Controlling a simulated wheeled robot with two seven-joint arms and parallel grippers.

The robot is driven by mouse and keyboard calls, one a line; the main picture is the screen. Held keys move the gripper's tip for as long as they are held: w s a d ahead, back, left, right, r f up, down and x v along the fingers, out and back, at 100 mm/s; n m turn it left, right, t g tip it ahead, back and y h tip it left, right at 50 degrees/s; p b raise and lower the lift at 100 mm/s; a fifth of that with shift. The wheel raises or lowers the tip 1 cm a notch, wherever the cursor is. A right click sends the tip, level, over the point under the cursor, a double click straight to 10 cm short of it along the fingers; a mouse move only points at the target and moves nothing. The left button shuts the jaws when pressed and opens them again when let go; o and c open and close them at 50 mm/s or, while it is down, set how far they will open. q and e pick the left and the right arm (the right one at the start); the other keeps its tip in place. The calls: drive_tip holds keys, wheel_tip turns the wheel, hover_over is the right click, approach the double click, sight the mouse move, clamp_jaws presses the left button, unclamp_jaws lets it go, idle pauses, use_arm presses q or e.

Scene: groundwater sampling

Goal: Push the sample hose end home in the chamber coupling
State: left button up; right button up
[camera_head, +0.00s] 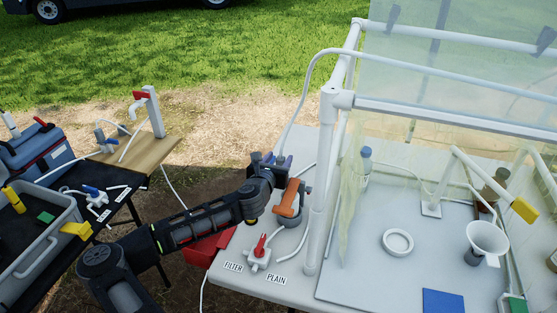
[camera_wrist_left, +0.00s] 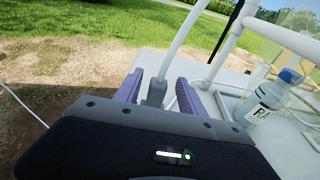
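My left gripper (camera_head: 283,158) is over the far left edge of the grey table. In the left wrist view its two purple fingers (camera_wrist_left: 160,90) stand apart, with the grey sample hose end (camera_wrist_left: 155,92) between them. A gap shows beside the hose end, so the fingers look open around it. The white hose (camera_wrist_left: 182,35) rises from it; in the head view the hose (camera_head: 305,85) arches up to the frame. An orange-handled fitting (camera_head: 289,198) stands just right of my wrist. I cannot tell which part is the chamber coupling; it may be hidden. My right gripper is out of view.
A red-handled valve (camera_head: 259,252) sits at the front left, by the FILTER and PLAIN labels. A blue-capped bottle (camera_wrist_left: 264,100) stands right of the gripper. A white frame post (camera_head: 323,190) rises close by. A white ring (camera_head: 397,242) and funnel (camera_head: 487,238) are further right.

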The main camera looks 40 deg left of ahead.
use_arm(q)
drive_tip(key=shift+s+f, duration=0.15)
drive_tip(key=shift+f, duration=0.05)
drive_tip(key=shift+s+d, duration=0.15)
drive_tip(key=shift+s, duration=0.15)
drive_tip(key=v, duration=0.7)
drive_tip(key=shift+r, duration=0.35)
drive_tip(key=shift+w, duration=0.1)
idle(0.4)
